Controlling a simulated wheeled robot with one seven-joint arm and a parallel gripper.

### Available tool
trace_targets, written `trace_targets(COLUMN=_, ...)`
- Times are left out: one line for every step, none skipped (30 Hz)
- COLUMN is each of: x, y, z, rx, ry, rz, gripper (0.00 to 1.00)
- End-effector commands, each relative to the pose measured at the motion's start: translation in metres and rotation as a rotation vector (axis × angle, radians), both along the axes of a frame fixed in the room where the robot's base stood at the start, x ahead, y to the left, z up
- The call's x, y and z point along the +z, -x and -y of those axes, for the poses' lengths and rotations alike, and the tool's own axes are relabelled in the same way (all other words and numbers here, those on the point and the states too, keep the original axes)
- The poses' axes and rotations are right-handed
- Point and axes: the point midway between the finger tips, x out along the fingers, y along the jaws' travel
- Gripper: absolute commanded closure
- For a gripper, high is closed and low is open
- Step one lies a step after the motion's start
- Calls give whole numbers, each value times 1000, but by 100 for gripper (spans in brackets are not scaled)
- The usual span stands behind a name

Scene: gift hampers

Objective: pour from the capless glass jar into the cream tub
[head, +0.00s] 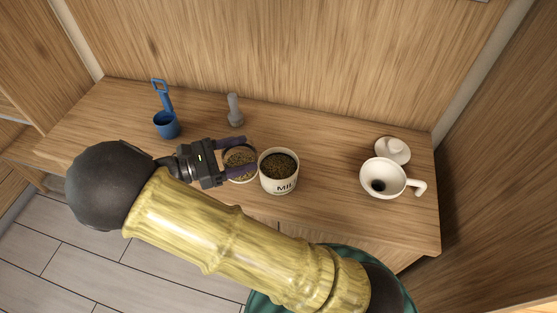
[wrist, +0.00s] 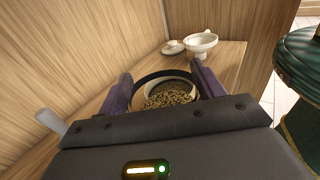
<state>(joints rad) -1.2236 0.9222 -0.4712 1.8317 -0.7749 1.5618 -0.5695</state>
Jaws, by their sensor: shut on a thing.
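The capless glass jar (head: 239,164) has an open top and holds tan, grain-like pieces. My gripper (head: 246,156) is shut on it, with one purple finger on each side. In the wrist view the jar's pieces (wrist: 168,98) show between the fingers of my gripper (wrist: 163,88). The cream tub (head: 280,186), lettered "MIL", stands upright on the table just right of the jar. It is open, with dark greenish-brown contents inside. I cannot tell whether the jar is off the table or slightly tilted.
A blue scoop (head: 166,124) and a grey pestle-like object (head: 235,110) stand toward the back left. A white handled pot (head: 383,181) and a white lid-like piece (head: 393,150) are at the right. The wooden table (head: 330,160) is clear between tub and pot. A wooden wall rises behind.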

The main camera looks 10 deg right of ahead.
Motion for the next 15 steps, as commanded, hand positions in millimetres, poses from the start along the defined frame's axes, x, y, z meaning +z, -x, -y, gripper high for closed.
trace_targets(x=1, y=0, z=-1, rx=1, ry=9, rz=3, gripper=64)
trace_targets(x=0, y=0, z=-1, rx=1, ry=11, rz=4, gripper=64)
trace_targets(x=0, y=0, z=-1, rx=0, ry=13, rz=4, gripper=64)
trace_targets(x=0, y=0, z=-1, rx=0, ry=13, rz=4, gripper=64)
trace_targets(x=0, y=0, z=-1, rx=0, ry=13, rz=4, gripper=64)
trace_targets(x=0, y=0, z=-1, rx=0, ry=13, rz=4, gripper=64)
trace_targets(x=0, y=0, z=-1, rx=0, ry=12, rz=4, gripper=64)
trace_targets(x=0, y=0, z=-1, rx=0, ry=12, rz=4, gripper=64)
trace_targets(x=0, y=0, z=-1, rx=0, ry=12, rz=4, gripper=64)
trace_targets(x=0, y=0, z=-1, rx=0, ry=12, rz=4, gripper=64)
trace_targets(x=1, y=0, z=-1, rx=0, ry=12, rz=4, gripper=64)
trace_targets(x=2, y=0, z=-1, rx=0, ry=12, rz=4, gripper=64)
trace_targets(x=3, y=0, z=-1, rx=0, ry=11, rz=4, gripper=64)
trace_targets(x=5, y=0, z=-1, rx=0, ry=11, rz=4, gripper=64)
trace_targets(x=8, y=0, z=-1, rx=-1, ry=11, rz=4, gripper=64)
